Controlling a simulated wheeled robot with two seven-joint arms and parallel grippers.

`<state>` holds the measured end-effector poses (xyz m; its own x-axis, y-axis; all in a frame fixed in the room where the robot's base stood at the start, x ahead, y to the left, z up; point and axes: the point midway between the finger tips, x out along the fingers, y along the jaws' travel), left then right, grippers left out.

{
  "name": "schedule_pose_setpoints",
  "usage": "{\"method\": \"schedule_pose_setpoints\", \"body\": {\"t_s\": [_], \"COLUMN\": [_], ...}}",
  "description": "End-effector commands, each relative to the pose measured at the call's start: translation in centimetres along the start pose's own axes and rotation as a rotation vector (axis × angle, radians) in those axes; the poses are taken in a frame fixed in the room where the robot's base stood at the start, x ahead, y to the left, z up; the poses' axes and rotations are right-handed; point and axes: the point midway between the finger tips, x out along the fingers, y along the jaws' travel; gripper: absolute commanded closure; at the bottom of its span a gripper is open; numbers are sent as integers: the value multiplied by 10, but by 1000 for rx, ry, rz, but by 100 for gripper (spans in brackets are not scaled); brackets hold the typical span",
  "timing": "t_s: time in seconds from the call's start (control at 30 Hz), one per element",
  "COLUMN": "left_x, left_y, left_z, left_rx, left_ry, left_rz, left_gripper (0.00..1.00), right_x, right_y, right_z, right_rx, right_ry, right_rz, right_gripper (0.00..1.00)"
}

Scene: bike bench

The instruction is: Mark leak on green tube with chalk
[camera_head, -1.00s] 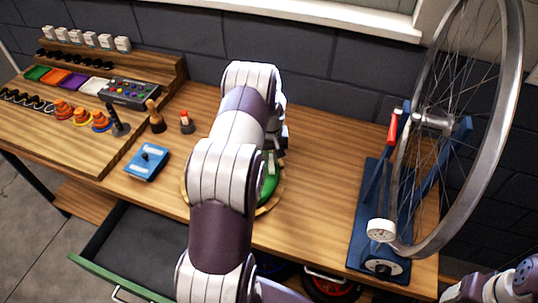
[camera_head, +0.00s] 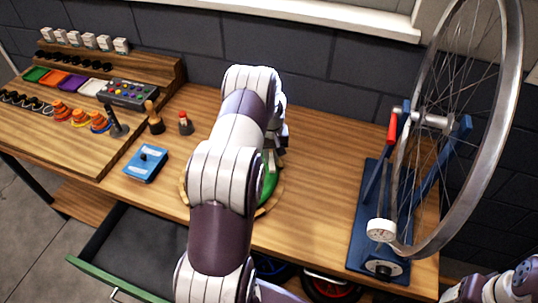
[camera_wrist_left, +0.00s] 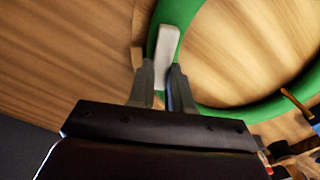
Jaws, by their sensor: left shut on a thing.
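My left gripper (camera_wrist_left: 163,72) is shut on a white stick of chalk (camera_wrist_left: 167,43) in the left wrist view. The chalk extends past the fingertips and overlaps the green tube (camera_wrist_left: 240,113) in that view; I cannot tell whether it touches. The green tube is a ring on a wooden surface. In the head view my left arm hides most of the tube (camera_head: 269,182) and its round wooden base (camera_head: 272,203). No leak or chalk mark can be made out. My right gripper is not in view; only part of that arm shows at the lower right.
A bike wheel (camera_head: 508,95) in a blue truing stand (camera_head: 367,215) stands at the right. A blue box (camera_head: 147,163), a wooden-handled tool (camera_head: 154,120) and a small red-capped bottle (camera_head: 185,124) lie left. An open drawer (camera_head: 130,245) juts out below. The bench between tube and stand is clear.

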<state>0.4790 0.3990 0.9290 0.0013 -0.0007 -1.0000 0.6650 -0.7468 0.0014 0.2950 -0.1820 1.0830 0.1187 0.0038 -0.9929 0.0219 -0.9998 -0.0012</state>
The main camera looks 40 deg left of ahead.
Motion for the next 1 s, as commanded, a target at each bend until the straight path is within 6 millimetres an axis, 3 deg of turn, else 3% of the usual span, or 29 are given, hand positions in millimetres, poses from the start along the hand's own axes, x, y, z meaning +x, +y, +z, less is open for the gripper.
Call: {"method": "schedule_pose_setpoints", "body": {"t_s": [0.53, 1.0], "left_x": [1, 4], "left_y": [-1, -1], "left_z": [24, 19], "left_rx": [0, 0], "left_ry": [-1, 0], "left_rz": [0, 0], "left_gripper": [100, 100], "right_x": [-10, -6], "right_y": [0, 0], "right_z": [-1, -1], "right_rx": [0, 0], "right_ry": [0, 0], "right_rz": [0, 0], "right_gripper": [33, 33]}}
